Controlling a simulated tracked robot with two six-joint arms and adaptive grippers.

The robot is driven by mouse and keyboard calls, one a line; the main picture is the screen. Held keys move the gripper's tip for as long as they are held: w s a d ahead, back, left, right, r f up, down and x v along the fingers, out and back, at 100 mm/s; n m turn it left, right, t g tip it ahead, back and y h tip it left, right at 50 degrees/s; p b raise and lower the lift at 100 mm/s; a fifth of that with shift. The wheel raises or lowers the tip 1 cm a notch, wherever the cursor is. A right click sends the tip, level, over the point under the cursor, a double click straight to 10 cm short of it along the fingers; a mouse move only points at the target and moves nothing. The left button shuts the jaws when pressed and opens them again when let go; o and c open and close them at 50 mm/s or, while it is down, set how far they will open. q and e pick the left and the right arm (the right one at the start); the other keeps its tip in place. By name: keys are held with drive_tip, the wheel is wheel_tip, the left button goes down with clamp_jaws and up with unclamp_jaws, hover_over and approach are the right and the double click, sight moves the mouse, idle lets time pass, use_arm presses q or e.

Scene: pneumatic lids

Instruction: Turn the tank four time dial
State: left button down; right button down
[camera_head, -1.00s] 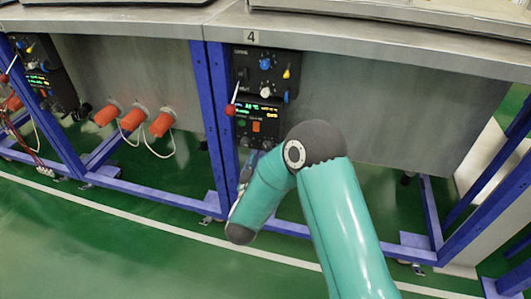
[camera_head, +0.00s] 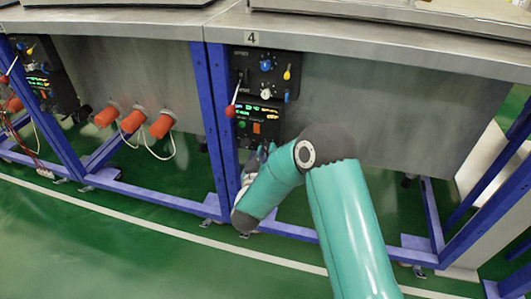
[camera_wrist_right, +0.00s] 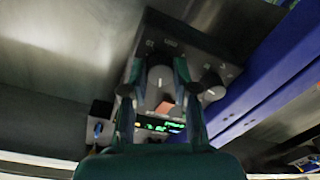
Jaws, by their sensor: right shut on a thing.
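The tank four control panel (camera_head: 243,112) hangs under the counter at the "4" label. Its lower box carries green digits, a green button and an orange button, with dials along the bottom edge. My right gripper (camera_head: 263,152) is at that bottom edge, partly hidden by my arm. In the right wrist view the panel appears upside down. There my right gripper (camera_wrist_right: 160,68) has its two fingers on either side of a round grey dial (camera_wrist_right: 160,79), shut on it. A second dial (camera_wrist_right: 213,86) sits beside it, free. The dial lettering is too small to read. My left gripper is out of view.
A red-tipped lever (camera_head: 231,110) sticks out from the panel's left side. A blue knob (camera_head: 266,65), a yellow knob (camera_head: 287,73) and a white knob (camera_head: 266,93) are above. A blue frame post (camera_head: 217,120) stands close on the left. Orange plugs (camera_head: 133,120) are further left.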

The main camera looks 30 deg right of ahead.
drive_tip(key=shift+r+n+p, duration=0.1)
drive_tip(key=shift+n+p, duration=0.2)
drive_tip(key=shift+n, duration=0.4)
drive_tip(key=shift+a, duration=0.1)
drive_tip(key=c, duration=0.9)
unclamp_jaws()
drive_tip(key=v, duration=1.2)
drive_tip(key=shift+s, duration=0.1)
